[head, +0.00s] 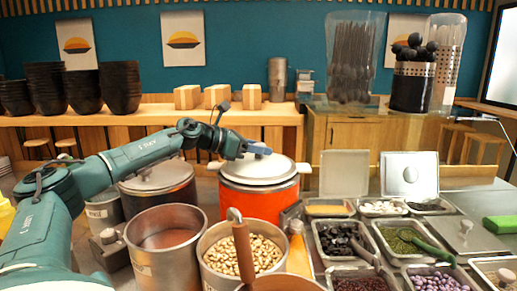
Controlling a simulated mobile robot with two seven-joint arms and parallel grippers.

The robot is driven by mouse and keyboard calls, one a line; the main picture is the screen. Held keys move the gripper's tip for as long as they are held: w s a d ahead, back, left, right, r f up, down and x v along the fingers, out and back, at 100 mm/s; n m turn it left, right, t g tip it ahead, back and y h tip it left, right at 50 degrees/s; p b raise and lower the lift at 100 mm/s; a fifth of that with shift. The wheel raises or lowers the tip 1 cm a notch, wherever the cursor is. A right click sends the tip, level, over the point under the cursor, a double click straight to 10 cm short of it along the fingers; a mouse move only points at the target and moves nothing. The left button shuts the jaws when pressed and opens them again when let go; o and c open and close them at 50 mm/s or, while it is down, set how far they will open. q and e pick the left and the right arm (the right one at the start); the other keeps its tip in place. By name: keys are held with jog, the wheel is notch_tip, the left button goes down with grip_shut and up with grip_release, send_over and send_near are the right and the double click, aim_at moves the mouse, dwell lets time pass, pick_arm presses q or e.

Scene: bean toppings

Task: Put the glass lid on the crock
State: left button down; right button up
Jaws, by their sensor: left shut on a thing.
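The orange-red crock (262,206) stands in the middle of the counter, with a pale round lid (250,174) over its mouth. The lid looks level and lined up with the rim; I cannot tell whether it fully touches the rim. My left gripper (259,150) reaches in from the left and is shut at the top of this lid, on its knob, which the fingers mostly hide. My right gripper is not in view.
A lidded dark pot (158,181) stands left of the crock. In front are an open metal pot (165,240) and a pot of pale beans (262,254) with a ladle (243,252). Topping trays (403,240) fill the right. Stacked black bowls (120,86) stand behind.

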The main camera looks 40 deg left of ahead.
pick_arm(q)
jog(key=c, duration=1)
grip_release()
jog(key=shift+f, duration=0.1)
jog(key=shift+s+a+r, duration=0.1)
jog(key=shift+r, duration=0.1)
jog(key=b+v, duration=0.1)
jog(key=v, duration=1)
jog(key=shift+s, duration=0.3)
jog(key=shift+a+r, duration=0.1)
jog(key=shift+r, duration=0.05)
